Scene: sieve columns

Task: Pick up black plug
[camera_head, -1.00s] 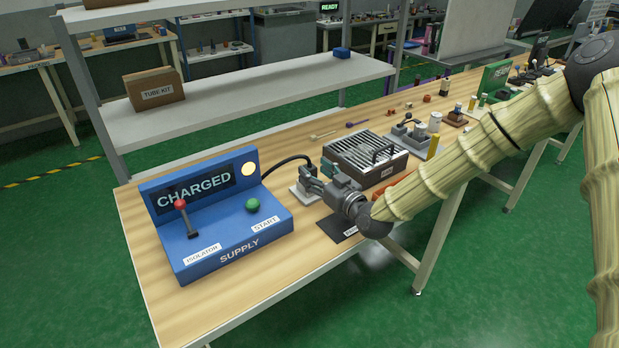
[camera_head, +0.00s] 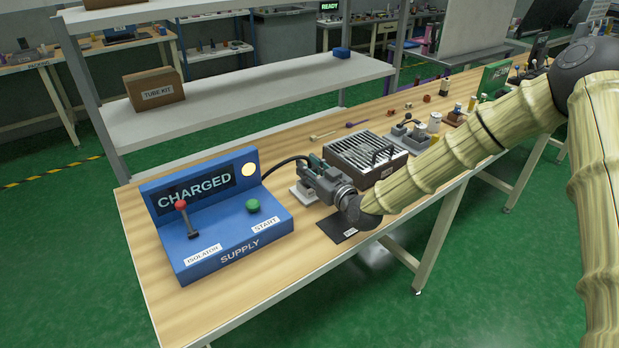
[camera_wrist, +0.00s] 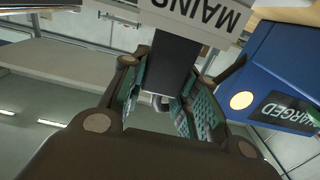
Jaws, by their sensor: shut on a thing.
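My gripper (camera_head: 310,174) is at the white socket block (camera_head: 303,193), beside the blue supply unit. In the wrist view, the black plug (camera_wrist: 172,60) stands between the two teal-padded fingers of my gripper (camera_wrist: 165,80), and they are shut on it. Beyond the plug is the white block's label reading MAINS (camera_wrist: 195,14). The plug still appears to be at the block; whether its pins are seated is hidden. In the head view the fingers cover most of the plug. A black cable (camera_head: 288,160) arcs from the supply unit towards it.
The blue supply unit (camera_head: 225,238), showing CHARGED, stands close to the left, with a red-knobbed lever and a green button. A brown box with a slatted top (camera_head: 365,155) is close on the right. A dark mat (camera_head: 340,228) lies in front. The table's left front is clear.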

